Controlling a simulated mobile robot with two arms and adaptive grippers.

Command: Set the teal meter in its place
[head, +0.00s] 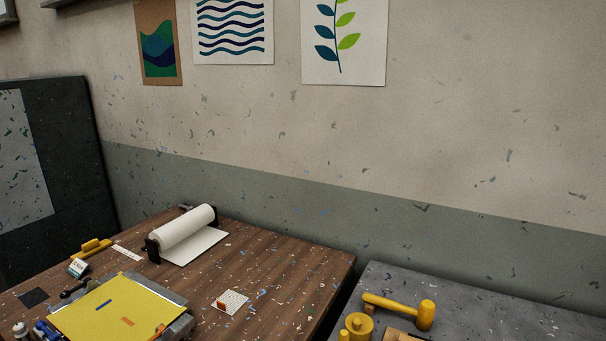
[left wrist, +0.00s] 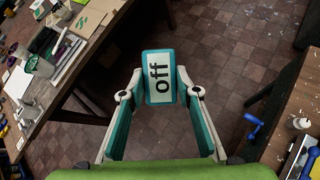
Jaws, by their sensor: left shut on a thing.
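The teal meter (left wrist: 150,56) shows in the left wrist view as a teal-edged block with a white face reading "off". My left gripper (left wrist: 160,94) is shut on it, one finger at each side, and holds it above the tiled floor. The head view shows neither this gripper nor the held meter. My right gripper is in neither view. I cannot tell which spot is the meter's place.
In the head view, a wooden table (head: 285,258) bears a paper roll (head: 185,228), a yellow sheet (head: 115,308), a dark square (head: 33,298) and a small white-and-teal box (head: 78,268). A grey table with a yellow mallet (head: 425,314) stands at right.

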